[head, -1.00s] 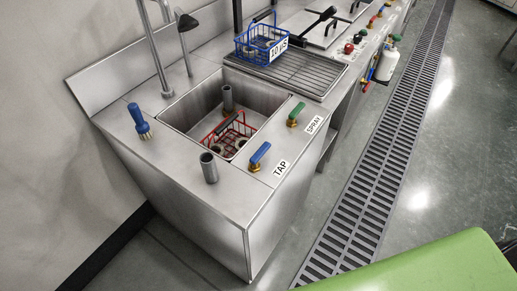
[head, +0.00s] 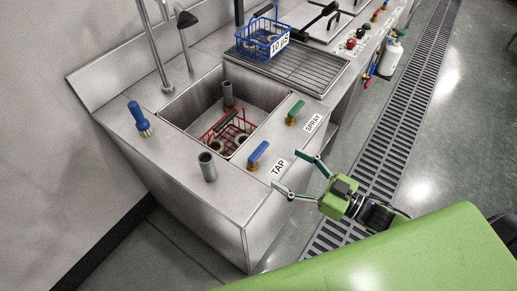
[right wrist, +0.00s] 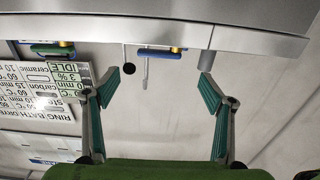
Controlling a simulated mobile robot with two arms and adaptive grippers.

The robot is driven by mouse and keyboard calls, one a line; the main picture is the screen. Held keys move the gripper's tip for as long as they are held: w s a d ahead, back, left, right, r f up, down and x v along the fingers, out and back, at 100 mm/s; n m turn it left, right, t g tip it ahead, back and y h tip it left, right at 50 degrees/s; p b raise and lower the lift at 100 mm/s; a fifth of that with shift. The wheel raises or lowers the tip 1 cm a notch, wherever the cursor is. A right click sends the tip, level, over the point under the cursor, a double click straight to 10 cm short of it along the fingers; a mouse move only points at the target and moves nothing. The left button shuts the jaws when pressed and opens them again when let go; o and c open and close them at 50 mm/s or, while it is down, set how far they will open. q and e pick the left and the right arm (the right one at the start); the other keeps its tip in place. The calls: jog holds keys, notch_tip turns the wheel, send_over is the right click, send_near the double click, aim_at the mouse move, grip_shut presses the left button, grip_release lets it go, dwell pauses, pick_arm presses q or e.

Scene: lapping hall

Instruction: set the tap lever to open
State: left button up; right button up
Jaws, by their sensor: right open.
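The tap lever (head: 259,152) is a blue handle on a brass base, beside the "TAP" label (head: 277,168) on the front rim of the steel sink unit. The handle slants toward the upper right in the head view. It also shows as a blue bar in the right wrist view (right wrist: 158,54), beyond the fingertips and between them. My right gripper (head: 285,170) is open and empty, its fingers spread just right of the lever near the counter's front edge. No contact with the lever shows. Its fingers also show in the right wrist view (right wrist: 158,79). My left gripper is not in view.
A green spray lever (head: 296,109) stands farther along the rim. A steel tube (head: 207,167) stands left of the tap lever, and a blue brush (head: 139,117) beyond it. The sink holds a red basket (head: 223,137). A blue basket (head: 262,40) sits on the drainer (head: 305,75).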

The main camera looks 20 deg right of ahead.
aim_at(262, 153)
jog(key=p+x, duration=0.1)
jog(key=x, duration=0.9)
jog(key=shift+w+a, duration=0.2)
jog(key=shift+w, duration=0.1)
jog(key=c, duration=1.6)
jog(key=shift+d+f, duration=0.1)
jog(key=shift+c, duration=0.2)
